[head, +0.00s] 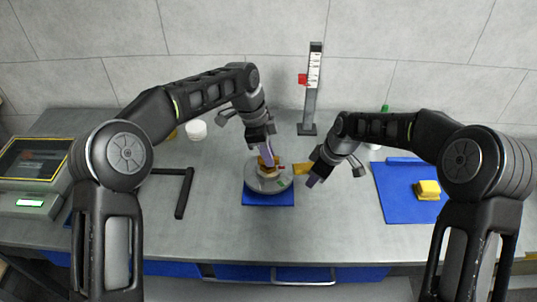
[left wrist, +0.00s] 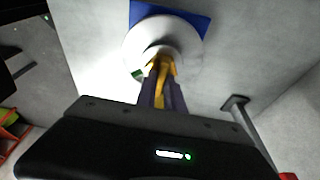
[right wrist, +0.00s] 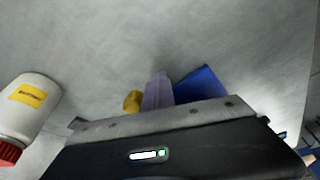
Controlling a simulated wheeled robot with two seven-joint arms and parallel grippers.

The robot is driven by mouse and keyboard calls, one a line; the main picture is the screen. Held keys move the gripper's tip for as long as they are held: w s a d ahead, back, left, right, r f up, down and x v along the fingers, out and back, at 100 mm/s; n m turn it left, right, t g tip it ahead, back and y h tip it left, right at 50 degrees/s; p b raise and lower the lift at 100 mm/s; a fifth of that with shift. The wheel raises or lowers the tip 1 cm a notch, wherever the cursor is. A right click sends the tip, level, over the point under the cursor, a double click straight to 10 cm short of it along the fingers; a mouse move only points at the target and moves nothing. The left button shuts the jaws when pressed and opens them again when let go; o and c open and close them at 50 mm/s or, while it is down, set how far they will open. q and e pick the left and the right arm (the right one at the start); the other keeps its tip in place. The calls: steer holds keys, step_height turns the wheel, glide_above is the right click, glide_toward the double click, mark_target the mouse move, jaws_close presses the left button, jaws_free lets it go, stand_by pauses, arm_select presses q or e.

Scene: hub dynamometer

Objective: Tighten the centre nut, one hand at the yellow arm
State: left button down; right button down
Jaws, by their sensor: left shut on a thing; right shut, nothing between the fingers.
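The round grey hub disc (head: 255,186) sits on a blue base (head: 268,200) at the middle of the bench. My left gripper (head: 268,159) points down at its centre, shut on a yellow piece. That piece (left wrist: 162,72) shows between the purple fingers in the left wrist view; I cannot tell whether it is the nut itself. The fingers hide the centre of the white-looking disc (left wrist: 135,45). The yellow arm (head: 303,169) sticks out to the right of the disc. My right gripper (head: 311,181) is shut and empty, close to the yellow arm's outer end; contact is unclear.
A post with a scale and red slider (head: 313,85) stands behind. A blue mat (head: 390,205) with a yellow block (head: 428,190) lies right. A dark angled bar (head: 183,190), white pot (head: 196,130) and display unit (head: 30,190) are left. The right wrist view shows a bottle (right wrist: 35,105).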

mark_target(305, 165)
steer(key=shift+w+a, duration=0.15)
steer(key=shift+w, duration=0.55)
steer(key=shift+w+a, duration=0.1)
steer(key=shift+w, duration=0.6)
steer(key=shift+w, duration=0.1)
steer(key=shift+w+a, duration=0.3)
steer(key=shift+w, duration=0.35)
steer(key=shift+w+a, duration=0.3)
steer(key=shift+w, duration=0.3)
steer(key=shift+w, duration=0.1)
steer(key=shift+w+a, duration=0.9)
steer(key=shift+w, duration=0.2)
